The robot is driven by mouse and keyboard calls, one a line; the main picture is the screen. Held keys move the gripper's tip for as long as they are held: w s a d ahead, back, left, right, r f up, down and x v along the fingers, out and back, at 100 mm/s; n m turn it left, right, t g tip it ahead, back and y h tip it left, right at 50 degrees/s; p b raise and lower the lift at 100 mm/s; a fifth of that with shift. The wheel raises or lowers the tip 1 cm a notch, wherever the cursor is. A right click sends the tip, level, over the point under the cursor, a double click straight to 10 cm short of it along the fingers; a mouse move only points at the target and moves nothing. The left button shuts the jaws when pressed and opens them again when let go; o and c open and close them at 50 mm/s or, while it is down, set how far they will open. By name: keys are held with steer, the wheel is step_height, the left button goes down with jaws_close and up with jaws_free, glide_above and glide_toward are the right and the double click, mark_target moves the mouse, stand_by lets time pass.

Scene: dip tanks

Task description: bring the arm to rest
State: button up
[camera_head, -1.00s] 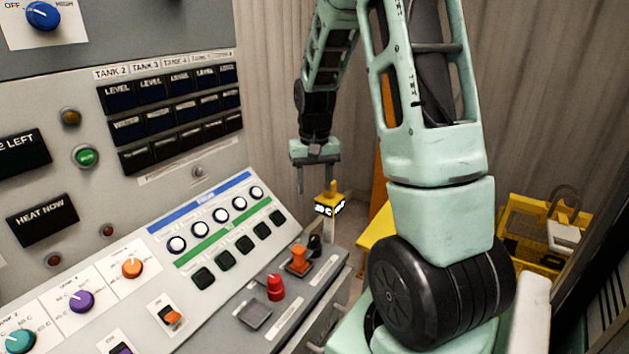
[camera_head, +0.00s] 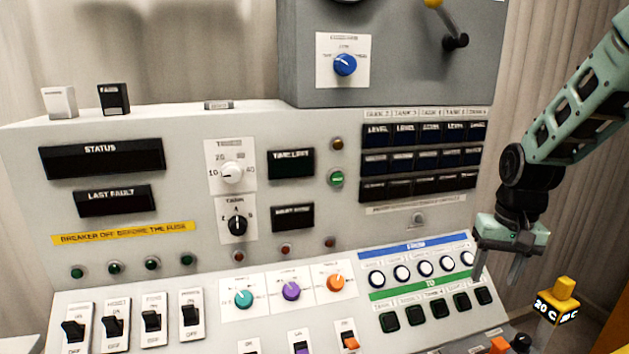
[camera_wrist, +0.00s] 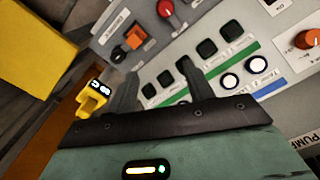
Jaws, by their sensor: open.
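My gripper (camera_head: 498,262) is at the right of the head view, pointing down by the right end of the panel's sloped face. Its two fingers are apart with nothing between them. In the wrist view the open fingers (camera_wrist: 160,88) stand over the dark green square buttons (camera_wrist: 208,48) and white round buttons (camera_wrist: 229,80). From the head view I cannot tell the gap between the fingers and the panel. My arm (camera_head: 580,110) comes down from the upper right.
The control panel (camera_head: 330,258) fills most of the head view, with knobs and switches along its slope. A yellow block-like thing with a printed label (camera_head: 556,300) is right of my gripper; it also shows in the wrist view (camera_wrist: 92,98). A blue knob (camera_head: 345,65) sits higher up.

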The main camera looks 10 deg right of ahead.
steer(key=s+a+r+n, duration=0.1)
steer(key=s+a+n, duration=0.25)
steer(key=a, duration=0.95)
steer(key=s+a+n, duration=0.9)
steer(key=s+a, duration=0.6)
steer(key=a, duration=0.1)
steer(key=shift+s+r, duration=0.35)
steer(key=shift+r, duration=0.1)
